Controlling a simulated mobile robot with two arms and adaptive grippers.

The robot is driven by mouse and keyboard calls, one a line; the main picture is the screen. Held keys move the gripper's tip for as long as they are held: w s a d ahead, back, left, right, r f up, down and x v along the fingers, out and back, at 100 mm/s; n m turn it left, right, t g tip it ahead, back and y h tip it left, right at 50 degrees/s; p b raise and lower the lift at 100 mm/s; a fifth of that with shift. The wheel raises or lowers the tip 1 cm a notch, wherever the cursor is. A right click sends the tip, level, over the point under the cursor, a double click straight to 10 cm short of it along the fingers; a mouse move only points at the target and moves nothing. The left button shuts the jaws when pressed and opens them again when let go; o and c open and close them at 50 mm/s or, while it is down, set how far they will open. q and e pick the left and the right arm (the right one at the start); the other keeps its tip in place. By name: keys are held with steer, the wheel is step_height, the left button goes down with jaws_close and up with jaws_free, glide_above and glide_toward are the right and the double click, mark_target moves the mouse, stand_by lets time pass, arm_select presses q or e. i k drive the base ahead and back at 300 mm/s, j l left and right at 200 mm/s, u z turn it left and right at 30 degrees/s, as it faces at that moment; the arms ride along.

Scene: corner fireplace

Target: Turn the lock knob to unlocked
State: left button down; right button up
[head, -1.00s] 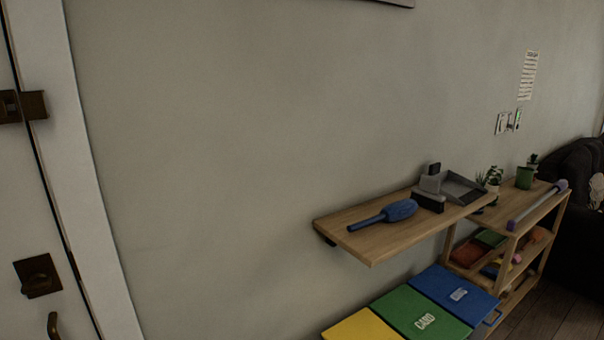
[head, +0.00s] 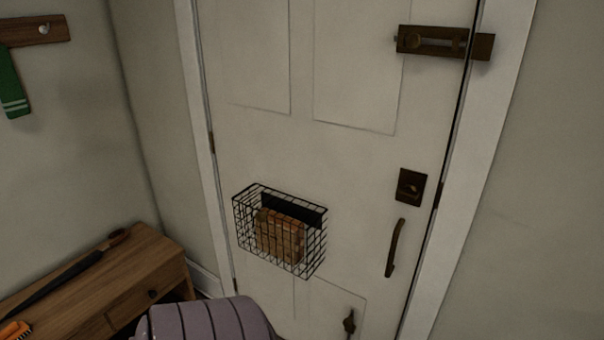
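The lock knob (head: 410,187) is a small dark bronze turn piece on a square plate, on the right side of a white panelled door (head: 350,165). The finer angle of the knob is too small to tell. Below it is a curved bronze pull handle (head: 395,248). Above it a bronze slide bolt (head: 444,42) spans the gap between door and frame. The door looks closed. Neither of my grippers is in view.
A black wire basket (head: 281,229) holding a brown parcel hangs on the door. A wooden table (head: 110,284) with a drawer stands at the left. A rounded purple striped object (head: 205,320) is in front of the door. The wall right of the door is bare.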

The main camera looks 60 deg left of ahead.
mark_target(409, 191)
steer(key=u, duration=2.25)
